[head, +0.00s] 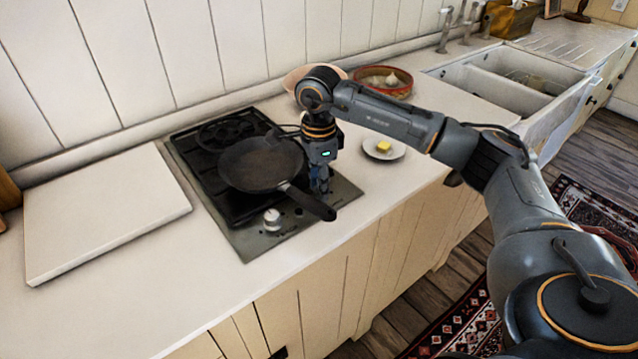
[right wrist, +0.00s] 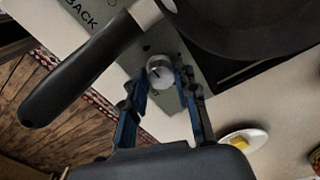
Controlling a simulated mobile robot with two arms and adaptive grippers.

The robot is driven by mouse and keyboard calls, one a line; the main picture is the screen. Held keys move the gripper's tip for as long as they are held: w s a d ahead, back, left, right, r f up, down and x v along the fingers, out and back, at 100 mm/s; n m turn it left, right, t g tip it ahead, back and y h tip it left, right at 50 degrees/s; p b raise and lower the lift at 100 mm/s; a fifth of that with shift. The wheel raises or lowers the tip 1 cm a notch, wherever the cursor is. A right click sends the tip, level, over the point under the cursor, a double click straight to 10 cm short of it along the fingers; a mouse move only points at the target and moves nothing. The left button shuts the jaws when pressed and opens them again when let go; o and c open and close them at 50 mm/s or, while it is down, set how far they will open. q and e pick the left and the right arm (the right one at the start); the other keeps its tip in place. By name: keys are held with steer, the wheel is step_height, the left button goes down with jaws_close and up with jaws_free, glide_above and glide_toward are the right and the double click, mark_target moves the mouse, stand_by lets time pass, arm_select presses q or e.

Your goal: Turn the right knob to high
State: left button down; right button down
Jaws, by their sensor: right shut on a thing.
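The stove (head: 240,240) is a black-topped hob with a steel front strip set in the counter. Its left knob (head: 271,218) is round and silver and stands free in the head view. My right gripper (head: 319,190) points down at the right end of the strip, beside the pan handle. In the right wrist view its blue fingers (right wrist: 162,92) are shut on a silver knob, the right knob (right wrist: 159,69). In the head view the gripper and pan handle hide this knob. Its setting mark cannot be read. My left gripper is not in view.
A black frying pan (head: 260,164) sits on the hob, its handle (head: 311,203) reaching over the front strip close to my right gripper. A butter plate (head: 384,149) is to the right, a white board (head: 105,211) to the left. A red-brown dish (head: 383,82) stands behind.

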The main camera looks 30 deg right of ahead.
steer(key=c, duration=1)
jaws_free()
steer(key=shift+a, duration=0.1)
steer(key=shift+r, duration=0.1)
step_height(320, 180, up, 12)
steer(key=shift+f, duration=0.1)
